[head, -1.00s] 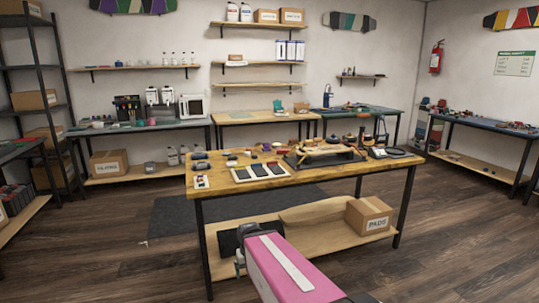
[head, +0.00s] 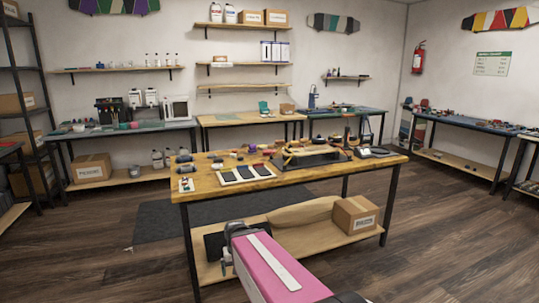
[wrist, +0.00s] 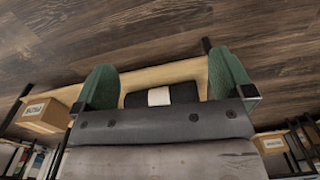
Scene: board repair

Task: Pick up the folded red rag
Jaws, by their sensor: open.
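I cannot pick out a folded red rag for certain; small reddish items (head: 268,152) lie among the clutter at the back of the wooden workbench (head: 205,186) in the head view, too small to identify. My gripper (wrist: 162,64) is open in the wrist view, its two green fingers wide apart with nothing held between them. Beyond the fingers lie the bench's lower shelf and the floor. In the head view my pink arm reaches up from the bottom, in front of the workbench and lower than its top; the fingers are not clear there.
A white tray of dark pads (head: 247,174) and a clamped board fixture (head: 310,157) occupy the benchtop. A cardboard box (head: 354,214) stands on the lower shelf. More benches line the walls. Open floor (head: 440,235) lies to the right.

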